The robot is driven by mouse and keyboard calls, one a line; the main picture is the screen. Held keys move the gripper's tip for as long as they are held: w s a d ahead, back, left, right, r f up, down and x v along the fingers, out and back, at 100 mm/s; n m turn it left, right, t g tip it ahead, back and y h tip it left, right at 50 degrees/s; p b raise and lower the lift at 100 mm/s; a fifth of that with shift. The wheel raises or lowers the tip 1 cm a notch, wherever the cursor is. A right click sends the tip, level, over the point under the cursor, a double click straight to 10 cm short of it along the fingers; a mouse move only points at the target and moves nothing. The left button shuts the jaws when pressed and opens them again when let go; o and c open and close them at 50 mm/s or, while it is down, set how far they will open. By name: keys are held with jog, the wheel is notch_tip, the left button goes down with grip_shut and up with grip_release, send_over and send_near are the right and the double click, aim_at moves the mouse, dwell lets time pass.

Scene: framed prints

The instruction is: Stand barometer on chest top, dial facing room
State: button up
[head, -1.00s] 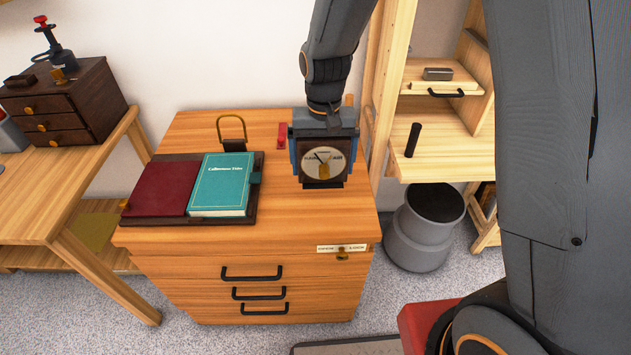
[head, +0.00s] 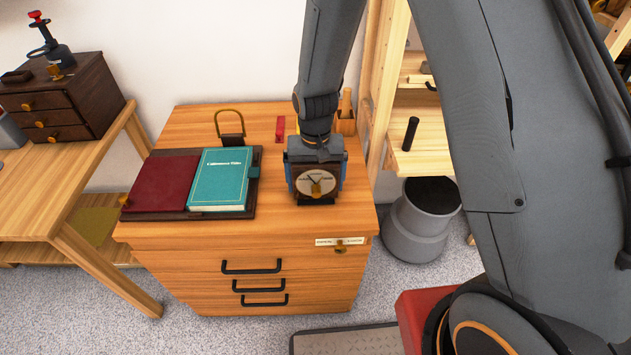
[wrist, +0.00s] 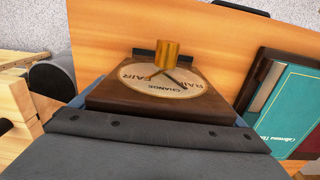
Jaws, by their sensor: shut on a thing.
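The barometer (head: 316,184) is a dark brown block with a round cream dial and a brass knob. It is upright at the right front of the wooden chest top (head: 285,222), its dial facing the head camera. My gripper (head: 316,165) is shut on it from above, with blue finger parts on both sides. In the wrist view the barometer (wrist: 125,97) shows the words RAIN, CHANGE and FAIR on its dial. Its base is at or just above the chest top; I cannot tell if it touches.
A brass-looped stand (head: 231,128), a red item (head: 280,129) and a wooden holder (head: 346,122) are behind. A grey bin (head: 420,225) stands right of the chest. The front middle is clear.

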jog(key=shift+f, duration=0.2)
jog(key=shift+f, duration=0.2)
jog(key=o, duration=1.5)
jog(key=shift+o, duration=0.2)
notch_tip(320, 180, up, 12)
jog(key=shift+r+b, duration=0.15)
jog(key=shift+b, duration=0.95)
jog(key=s+d+r, duration=0.3)
jog(key=s+d, duration=1.1)
jog(key=d, duration=0.1)
jog(key=shift+s+r+t, duration=0.3)
jog(key=shift+s+r, duration=0.05)
jog(key=shift+r, duration=0.05)
